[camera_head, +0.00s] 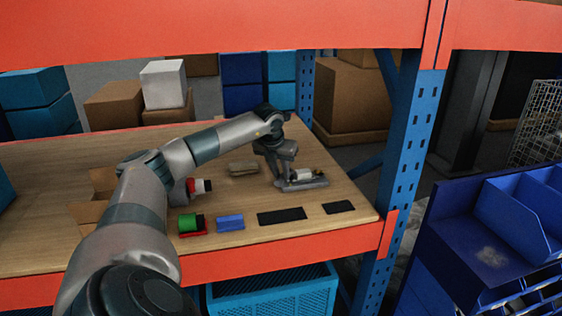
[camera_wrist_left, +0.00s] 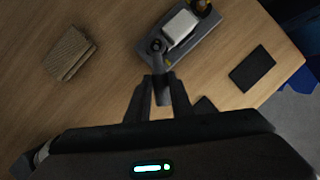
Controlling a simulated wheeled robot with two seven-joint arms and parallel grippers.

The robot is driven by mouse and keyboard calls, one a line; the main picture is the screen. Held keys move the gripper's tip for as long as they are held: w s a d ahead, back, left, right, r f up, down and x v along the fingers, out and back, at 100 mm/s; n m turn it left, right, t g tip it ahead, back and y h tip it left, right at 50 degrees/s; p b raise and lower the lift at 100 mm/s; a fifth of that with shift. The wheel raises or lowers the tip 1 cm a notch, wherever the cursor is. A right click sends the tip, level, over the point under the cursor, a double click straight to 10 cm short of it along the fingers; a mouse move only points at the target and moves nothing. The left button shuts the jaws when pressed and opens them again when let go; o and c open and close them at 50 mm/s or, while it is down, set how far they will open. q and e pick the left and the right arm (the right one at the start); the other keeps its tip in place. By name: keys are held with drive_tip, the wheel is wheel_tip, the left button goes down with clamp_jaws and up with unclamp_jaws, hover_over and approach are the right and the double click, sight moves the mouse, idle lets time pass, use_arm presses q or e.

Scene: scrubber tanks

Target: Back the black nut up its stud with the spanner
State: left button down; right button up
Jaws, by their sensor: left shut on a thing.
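My left gripper (camera_head: 279,178) is low over the bench, at the near left end of a grey fixture (camera_head: 313,184) with a white block on it. In the left wrist view my left gripper (camera_wrist_left: 161,88) is shut on a dark spanner (camera_wrist_left: 158,65), seen between the fingers. The spanner's ring-like end lies at the near left corner of the fixture (camera_wrist_left: 207,48), beside the white block (camera_wrist_left: 180,26). A dark round part (camera_wrist_left: 202,7) shows at the fixture's far end. I cannot make out the black nut or its stud for certain. My right gripper is out of view.
On the wooden bench (camera_head: 345,190) are a tan ribbed block (camera_head: 243,168), a green spool (camera_head: 188,223), a blue block (camera_head: 230,222) and black pads (camera_head: 282,215) (camera_head: 338,207). A blue upright (camera_head: 408,130) stands at the right. Bare wood surrounds the fixture.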

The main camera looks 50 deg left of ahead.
use_arm(q)
drive_tip(key=shift+r, duration=0.15)
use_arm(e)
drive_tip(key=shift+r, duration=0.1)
use_arm(q)
drive_tip(key=shift+r+p, duration=0.55)
drive_tip(key=shift+r, duration=0.15)
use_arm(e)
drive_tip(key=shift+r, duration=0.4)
